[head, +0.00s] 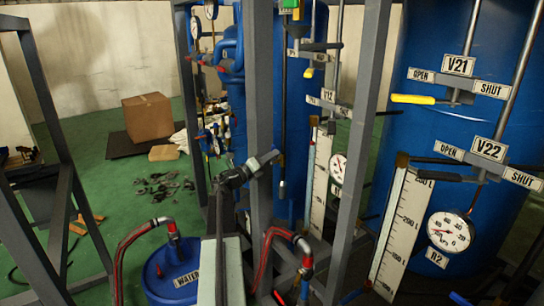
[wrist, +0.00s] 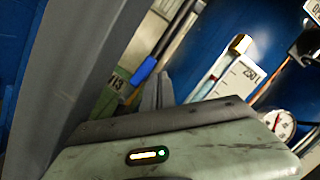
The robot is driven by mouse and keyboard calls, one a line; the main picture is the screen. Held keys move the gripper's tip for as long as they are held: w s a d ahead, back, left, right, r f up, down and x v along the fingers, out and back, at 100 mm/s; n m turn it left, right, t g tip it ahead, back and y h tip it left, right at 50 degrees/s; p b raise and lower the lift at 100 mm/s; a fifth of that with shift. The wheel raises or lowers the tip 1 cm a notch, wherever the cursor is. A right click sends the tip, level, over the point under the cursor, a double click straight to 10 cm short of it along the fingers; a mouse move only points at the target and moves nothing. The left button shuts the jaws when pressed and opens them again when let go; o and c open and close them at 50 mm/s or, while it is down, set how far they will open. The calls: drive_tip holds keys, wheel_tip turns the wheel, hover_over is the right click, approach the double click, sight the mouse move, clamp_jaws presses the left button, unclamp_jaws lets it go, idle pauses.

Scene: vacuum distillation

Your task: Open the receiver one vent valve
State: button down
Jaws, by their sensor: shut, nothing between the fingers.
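The blue receiver one (head: 292,130) stands partly behind a grey post, with a level scale (head: 319,180) and a round gauge (head: 338,168). A label reading V12 (head: 328,95) is on its valve plate. A yellow-ended handle (head: 308,73) sits above it. Which valve is the vent is not readable. My gripper (head: 272,157) is shut and empty beside the post; its fingers also show in the wrist view (wrist: 158,92).
Grey frame posts (head: 259,110) stand close around my arm. The second blue tank (head: 440,140) at right carries V21 (head: 460,65) and V22 (head: 488,149) valves. A blue water drum (head: 175,270) with red hoses stands at front.

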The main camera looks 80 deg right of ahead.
drive_tip(key=w+a, duration=0.2)
drive_tip(key=a, duration=0.9)
drive_tip(key=shift+w+f, duration=0.2)
drive_tip(key=shift+w, duration=0.05)
drive_tip(key=shift+a, duration=0.1)
